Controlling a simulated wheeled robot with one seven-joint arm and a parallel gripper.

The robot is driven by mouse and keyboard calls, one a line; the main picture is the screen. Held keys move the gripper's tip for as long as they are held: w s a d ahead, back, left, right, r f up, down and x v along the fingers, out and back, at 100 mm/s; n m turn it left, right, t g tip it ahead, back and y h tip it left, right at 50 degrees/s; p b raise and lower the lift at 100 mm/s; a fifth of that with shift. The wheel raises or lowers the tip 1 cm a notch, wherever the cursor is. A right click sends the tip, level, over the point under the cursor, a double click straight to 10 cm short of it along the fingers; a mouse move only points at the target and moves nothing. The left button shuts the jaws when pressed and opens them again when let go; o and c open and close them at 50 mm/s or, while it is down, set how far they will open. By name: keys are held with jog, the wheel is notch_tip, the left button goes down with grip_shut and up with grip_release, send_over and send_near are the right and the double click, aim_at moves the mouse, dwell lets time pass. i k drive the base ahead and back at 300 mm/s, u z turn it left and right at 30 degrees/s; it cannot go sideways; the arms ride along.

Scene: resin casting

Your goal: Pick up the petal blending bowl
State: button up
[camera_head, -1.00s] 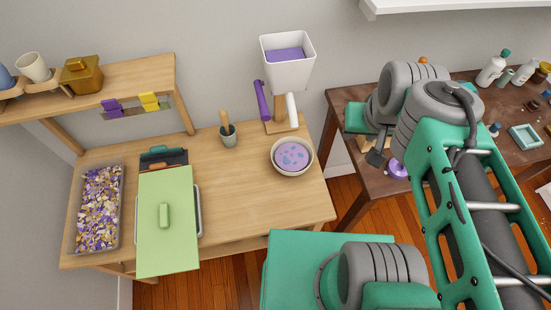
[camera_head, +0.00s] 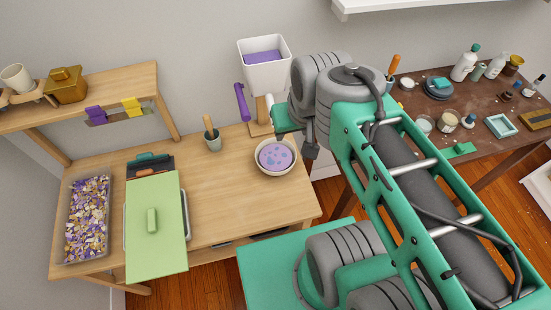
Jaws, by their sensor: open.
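The petal blending bowl (camera_head: 288,166) looks to be the round, pale bowl near the right end of the light wooden table. It stands upright and holds a purple fill with blue-green spots. The last links of my arm are just right of and above it in the picture, with a small dark part close to its right rim. My gripper's fingers do not show; the arm hides them. Nothing visible holds the bowl.
A white hopper (camera_head: 264,75) with a purple lever stands behind the bowl. A green lidded tray (camera_head: 155,240) and a petal-filled bin (camera_head: 62,225) are farther left. The table's middle is clear.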

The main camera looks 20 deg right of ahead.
aim_at(274, 157)
jog(key=z, duration=0.05)
jog(key=k, duration=1.1)
jog(key=u, duration=0.85)
jog(key=i, duration=1.2)
jog(key=z, duration=0.25)
